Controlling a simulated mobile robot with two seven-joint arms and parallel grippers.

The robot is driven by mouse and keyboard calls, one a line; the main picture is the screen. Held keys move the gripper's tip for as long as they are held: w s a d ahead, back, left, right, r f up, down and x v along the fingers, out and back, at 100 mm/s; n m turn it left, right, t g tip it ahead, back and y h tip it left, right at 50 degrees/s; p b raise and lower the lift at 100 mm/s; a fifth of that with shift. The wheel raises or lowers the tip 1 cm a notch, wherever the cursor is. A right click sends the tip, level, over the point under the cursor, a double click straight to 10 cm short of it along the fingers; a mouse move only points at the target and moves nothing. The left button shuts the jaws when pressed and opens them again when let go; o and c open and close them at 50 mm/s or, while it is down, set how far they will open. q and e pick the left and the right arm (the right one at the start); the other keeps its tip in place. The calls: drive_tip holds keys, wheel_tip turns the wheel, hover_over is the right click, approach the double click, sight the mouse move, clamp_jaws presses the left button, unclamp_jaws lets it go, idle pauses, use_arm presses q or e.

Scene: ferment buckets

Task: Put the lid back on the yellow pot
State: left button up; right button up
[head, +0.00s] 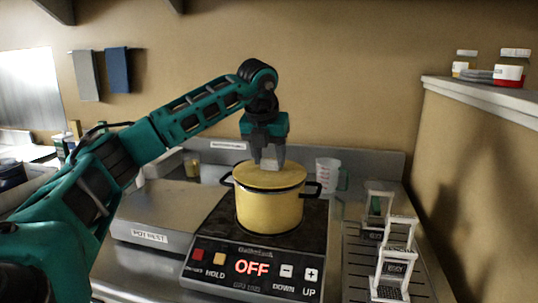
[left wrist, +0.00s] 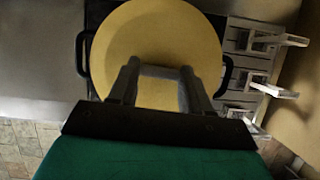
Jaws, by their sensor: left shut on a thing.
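The yellow pot (head: 268,212) stands on the dark cooktop, with black handles on both sides. The round yellow lid (head: 262,178) is level at the pot's mouth, above its dark rim. I cannot tell whether it rests fully on the rim or hovers just over it. My left gripper (head: 267,161) points straight down from above and is shut on the lid's grip at its middle. The lid (left wrist: 155,40) fills the middle of the left wrist view, below the left gripper's fingers (left wrist: 159,78), and hides the pot's inside. My right gripper is not in view.
The cooktop panel (head: 252,268) reads OFF. A steel surface labelled POT REST (head: 150,237) lies left, bare. A measuring jug (head: 327,175) stands behind right. White stands (head: 396,255) sit on a slatted rack at right. The wall is close behind.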

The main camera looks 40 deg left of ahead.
use_arm(q)
drive_tip(key=o, duration=1.6)
drive_tip(key=shift+r+p, duration=1.25)
drive_tip(key=shift+r, duration=0.15)
drive_tip(key=shift+r+p, duration=0.5)
drive_tip(key=shift+r, duration=0.5)
wheel_tip(320, 180, up, 2)
drive_tip(key=shift+r, duration=0.1)
clamp_jaws()
